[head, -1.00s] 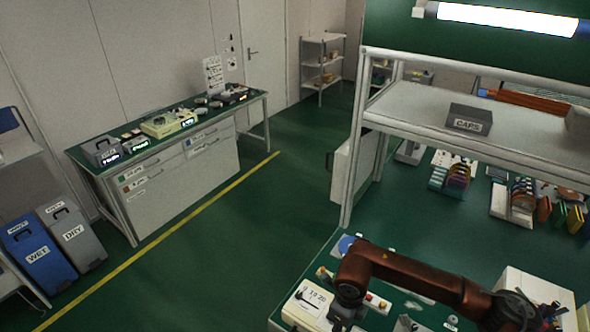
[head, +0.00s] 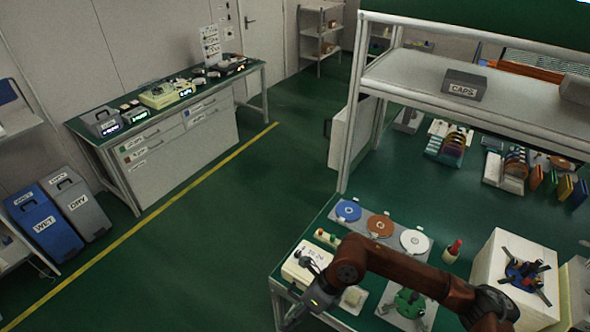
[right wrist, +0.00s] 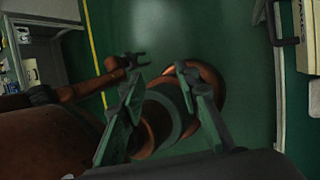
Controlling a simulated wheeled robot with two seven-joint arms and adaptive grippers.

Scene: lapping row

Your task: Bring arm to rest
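My right arm, rust-brown, reaches in from the lower right of the head view and bends over the near bench. My right gripper (head: 316,292) hangs beside the bench's front left corner, close to the white display box (head: 300,268). It is small and dark there. In the right wrist view my right gripper (right wrist: 163,88) has its two green-grey fingers spread, with nothing held between them. A rust-brown round part behind them looks like my own body. My left gripper (right wrist: 136,62) shows at the end of another rust-brown arm, with its prongs apart and empty.
The near bench holds a plate with blue, brown and white discs (head: 381,225), a red-topped bottle (head: 453,250) and a cream machine (head: 490,275). A shelf above carries a CAPS box (head: 464,85). Green floor (head: 220,240) is clear left of the bench.

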